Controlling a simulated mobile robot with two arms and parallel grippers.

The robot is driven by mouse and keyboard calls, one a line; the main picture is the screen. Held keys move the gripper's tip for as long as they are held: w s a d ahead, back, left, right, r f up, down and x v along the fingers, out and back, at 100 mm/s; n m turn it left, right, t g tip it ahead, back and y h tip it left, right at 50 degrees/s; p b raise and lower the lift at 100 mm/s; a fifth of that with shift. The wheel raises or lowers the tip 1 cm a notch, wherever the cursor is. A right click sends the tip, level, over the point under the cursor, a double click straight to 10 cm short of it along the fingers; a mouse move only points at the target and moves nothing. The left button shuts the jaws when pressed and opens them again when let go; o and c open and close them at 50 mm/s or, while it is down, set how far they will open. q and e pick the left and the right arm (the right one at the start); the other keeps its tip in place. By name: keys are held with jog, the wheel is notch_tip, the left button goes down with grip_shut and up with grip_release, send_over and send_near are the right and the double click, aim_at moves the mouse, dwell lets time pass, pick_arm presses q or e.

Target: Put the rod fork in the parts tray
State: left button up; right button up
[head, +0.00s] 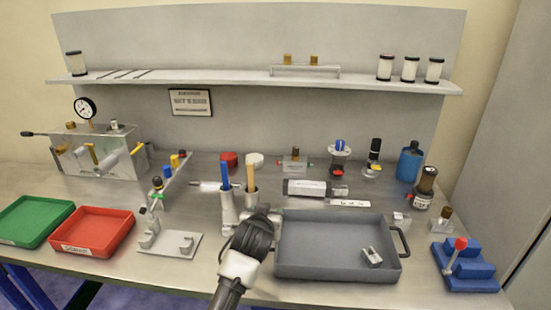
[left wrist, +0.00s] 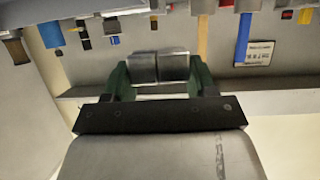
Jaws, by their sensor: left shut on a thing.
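My left gripper (head: 264,213) is at the left edge of the grey tray (head: 285,268), which I take for the parts tray. In the left wrist view its green fingers (left wrist: 159,82) are closed on a grey metal piece with two block-like halves, which I take for the rod fork (left wrist: 174,67). In the head view the gripper hides this piece. A small silver metal part (head: 372,257) lies inside the grey tray at the right. My right gripper is not in view.
A red tray (head: 118,222) and a green tray (head: 34,215) stand at the left. A grey bracket plate (head: 178,246) and a holder with blue and yellow handles (head: 230,212) are near the gripper. A blue fixture (head: 468,272) stands right. The tray's middle is clear.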

pick_arm(q)
jog(key=s+a+r+n+y, duration=0.1)
jog(key=s+a, duration=0.5)
jog(key=s, duration=0.4)
jog(key=s+a+r, duration=0.1)
jog(key=s+a, duration=0.5)
jog(key=s, duration=0.4)
jog(key=w+d+f, duration=0.1)
jog(key=w+d, duration=0.5)
jog(key=w, duration=0.4)
jog(key=w+d+f+m+h, duration=0.1)
jog(key=w+d, duration=0.5)
jog(key=w, duration=0.4)
